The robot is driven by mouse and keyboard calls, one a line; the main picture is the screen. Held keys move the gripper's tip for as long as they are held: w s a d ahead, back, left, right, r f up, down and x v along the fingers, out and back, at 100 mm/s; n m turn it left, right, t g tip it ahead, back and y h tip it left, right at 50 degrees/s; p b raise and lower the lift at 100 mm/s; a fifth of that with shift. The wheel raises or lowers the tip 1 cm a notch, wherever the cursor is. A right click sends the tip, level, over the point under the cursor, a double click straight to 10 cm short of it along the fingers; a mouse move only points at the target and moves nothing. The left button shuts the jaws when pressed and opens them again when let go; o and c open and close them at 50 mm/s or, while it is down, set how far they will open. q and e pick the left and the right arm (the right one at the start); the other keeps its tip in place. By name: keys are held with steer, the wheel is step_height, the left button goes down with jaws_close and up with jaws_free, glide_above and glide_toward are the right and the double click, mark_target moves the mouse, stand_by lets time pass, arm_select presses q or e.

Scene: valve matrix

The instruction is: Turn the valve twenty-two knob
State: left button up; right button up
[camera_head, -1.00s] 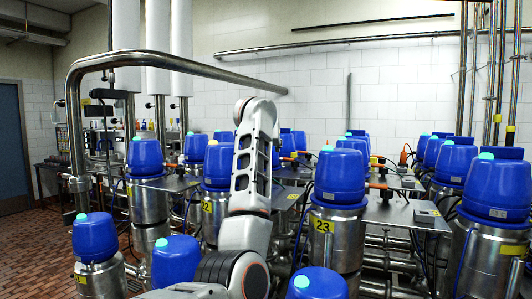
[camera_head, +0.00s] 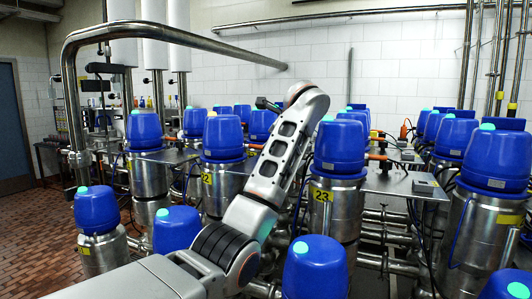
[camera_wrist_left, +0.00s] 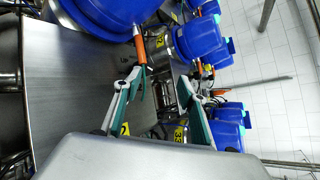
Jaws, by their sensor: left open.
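An orange fitting (camera_wrist_left: 141,48) beside a large blue cap (camera_wrist_left: 105,12) lies just beyond the left fingertip. I cannot tell which valve it belongs to. My right gripper is not in view.
Valve twenty-three (camera_head: 337,195) stands right of my arm. More blue-capped valves crowd the front and right. A bent steel pipe (camera_head: 180,36) crosses the upper left. A metal plate (camera_wrist_left: 80,85) lies left of the fingers. Open brick floor (camera_head: 40,235) is at left.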

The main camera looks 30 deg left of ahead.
arm_select(q)
steer(key=m, duration=0.1)
steer(key=f+m, duration=0.1)
steer(key=m, duration=0.1)
steer(key=m+y, duration=0.1)
steer(key=shift+s+d+f+m+g, duration=0.15)
steer(key=shift+s+f+m+g, duration=0.15)
steer(key=shift+g, duration=0.1)
steer(key=m, duration=0.3)
steer(key=shift+s+f+y, duration=0.25)
steer(key=shift+f+y, duration=0.05)
steer(key=shift+f, duration=0.05)
steer(key=shift+w+a+f, duration=0.2)
steer(key=shift+w+a, duration=0.1)
steer(key=shift+a, duration=0.1)
steer(key=p+x, duration=0.1)
steer(key=x, duration=0.4)
steer(key=shift+w+a+f, duration=0.1)
steer(key=shift+w+a, duration=0.1)
steer(key=shift+a, duration=0.1)
steer(key=shift+w+a+f+p, duration=0.25)
steer(key=shift+a+p, duration=0.05)
steer(key=shift+p, duration=0.05)
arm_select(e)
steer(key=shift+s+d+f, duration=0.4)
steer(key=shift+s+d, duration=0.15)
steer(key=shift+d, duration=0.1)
